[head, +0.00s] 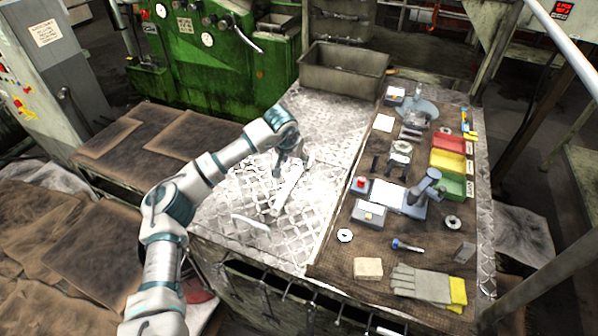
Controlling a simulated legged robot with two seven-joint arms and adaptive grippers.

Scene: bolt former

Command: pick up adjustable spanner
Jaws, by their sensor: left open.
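A long, pale, shiny tool that looks like the adjustable spanner (287,192) lies on the bright diamond-plate part of the bench (225,205). Glare washes out its details. My left arm reaches in from the lower left. My left gripper (290,164) points down at the far end of the tool and is open. It hides part of that end, and I cannot tell whether it touches. My right gripper is not in view.
A second pale curved piece (251,223) lies nearer on the plate. A grey metal bin (343,70) stands at the back. The brown mat (335,258) at right holds gauges, coloured trays (448,162), a bolt (407,246) and gloves (428,287).

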